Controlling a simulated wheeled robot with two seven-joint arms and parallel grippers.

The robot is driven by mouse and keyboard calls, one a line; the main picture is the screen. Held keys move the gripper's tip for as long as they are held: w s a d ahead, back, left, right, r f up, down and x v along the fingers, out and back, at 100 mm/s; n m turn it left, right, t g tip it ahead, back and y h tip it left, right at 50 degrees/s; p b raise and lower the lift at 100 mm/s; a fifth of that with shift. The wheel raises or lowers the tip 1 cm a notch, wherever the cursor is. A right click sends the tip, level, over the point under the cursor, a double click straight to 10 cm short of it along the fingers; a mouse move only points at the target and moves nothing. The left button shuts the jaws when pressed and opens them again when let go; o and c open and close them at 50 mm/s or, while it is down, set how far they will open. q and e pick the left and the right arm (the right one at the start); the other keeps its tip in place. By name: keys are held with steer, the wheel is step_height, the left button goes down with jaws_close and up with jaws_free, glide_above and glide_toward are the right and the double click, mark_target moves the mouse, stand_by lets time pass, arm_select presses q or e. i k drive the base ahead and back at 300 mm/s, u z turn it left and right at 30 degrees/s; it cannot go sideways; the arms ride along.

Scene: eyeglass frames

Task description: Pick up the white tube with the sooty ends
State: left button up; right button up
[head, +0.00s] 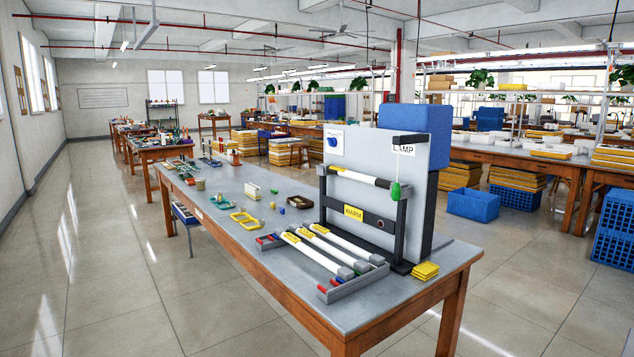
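A white tube (357,177) is mounted across the upright lamp fixture, near its top. It has yellow marks, and its right end looks black; its left end is dark too, though small in view. Three more white tubes lie side by side in a low grey rack (352,286) on the table: a front one (313,253), a middle one (327,247) and a back one (342,241). These have grey end caps and yellow labels, with no clear blackening visible. Neither of my grippers is in view.
The fixture's grey panel (418,200) carries a LAMP sign, a yellow WARM label (353,212) and a hanging green knob (395,191). Yellow pads (425,271) lie right of the rack. Frames and small parts stand farther left on the grey tabletop (222,190). Open floor lies left.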

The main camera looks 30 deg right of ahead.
mark_target(329, 168)
steer(key=u, duration=0.45)
steer(key=i, duration=1.55)
steer(key=z, duration=0.55)
steer(key=i, duration=1.2)
steer(key=z, duration=1.5)
steer(key=i, duration=0.25)
steer(key=z, duration=0.1)
